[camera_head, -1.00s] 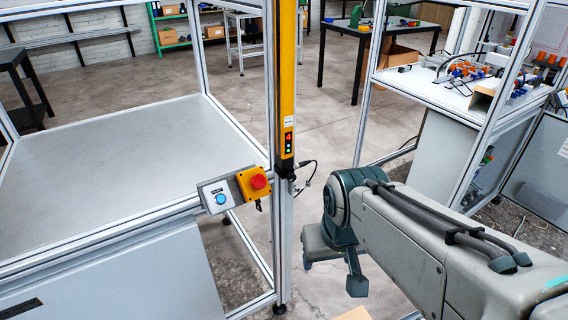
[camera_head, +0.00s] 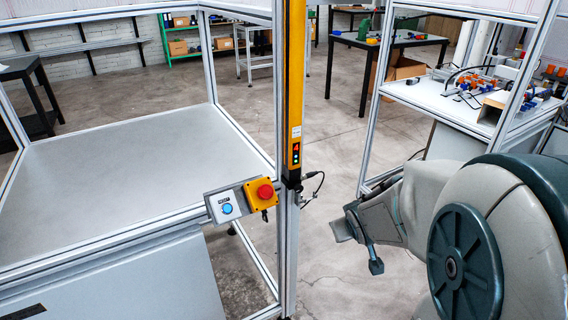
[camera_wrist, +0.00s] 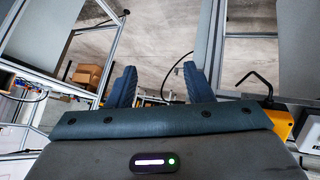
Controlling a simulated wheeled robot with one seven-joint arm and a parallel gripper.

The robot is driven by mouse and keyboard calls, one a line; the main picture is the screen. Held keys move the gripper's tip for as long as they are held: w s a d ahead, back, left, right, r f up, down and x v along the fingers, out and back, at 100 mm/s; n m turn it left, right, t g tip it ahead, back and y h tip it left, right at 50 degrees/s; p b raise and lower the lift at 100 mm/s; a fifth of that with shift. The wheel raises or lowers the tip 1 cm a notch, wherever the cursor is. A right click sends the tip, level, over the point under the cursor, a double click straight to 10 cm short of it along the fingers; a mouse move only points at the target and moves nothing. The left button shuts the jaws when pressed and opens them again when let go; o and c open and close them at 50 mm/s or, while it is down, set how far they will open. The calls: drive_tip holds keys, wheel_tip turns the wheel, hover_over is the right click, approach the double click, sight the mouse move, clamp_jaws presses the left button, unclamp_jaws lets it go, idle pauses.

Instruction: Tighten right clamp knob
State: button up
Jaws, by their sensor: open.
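My gripper (camera_head: 357,248) is in the head view, right of the yellow light curtain column (camera_head: 292,100) and apart from it. In the wrist view my gripper (camera_wrist: 160,70) shows two dark fingers spread wide with nothing between them. No right clamp knob can be made out clearly. A small dark part (camera_head: 265,215) hangs under the yellow emergency stop box (camera_head: 262,194); I cannot tell if it is a knob. A black cable (camera_head: 314,188) comes off the column's lower end. In the wrist view a yellow part (camera_wrist: 283,122) and a bent black cable (camera_wrist: 255,80) are at the right.
A framed cell with a grey table (camera_head: 130,155) fills the left. A blue button box (camera_head: 226,206) sits on its frame beside the emergency stop. A second framed bench (camera_head: 450,105) with parts stands at the right. Bare floor (camera_head: 330,145) lies between.

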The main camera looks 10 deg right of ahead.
sight(300, 190)
drive_tip(key=w+f+n+t+y, duration=0.2)
drive_tip(key=w+f+t+y, duration=0.1)
drive_tip(key=w+f, duration=0.15)
drive_tip(key=w+a+t+y, duration=0.1)
drive_tip(key=w+a+y, duration=0.1)
drive_tip(key=w, duration=0.1)
drive_tip(key=w+a+r+t+y+p, duration=0.1)
drive_tip(key=w+a+t+y, duration=0.1)
drive_tip(key=w+a, duration=0.1)
drive_tip(key=w+a+r+t+y, duration=0.1)
drive_tip(key=w+a+y, duration=0.2)
drive_tip(key=w, duration=0.2)
drive_tip(key=shift+w+a+n+t, duration=0.1)
drive_tip(key=shift+w+n+t, duration=0.05)
drive_tip(key=shift+n+t, duration=0.25)
drive_tip(key=shift+c, duration=0.4)
drive_tip(key=c, duration=0.9)
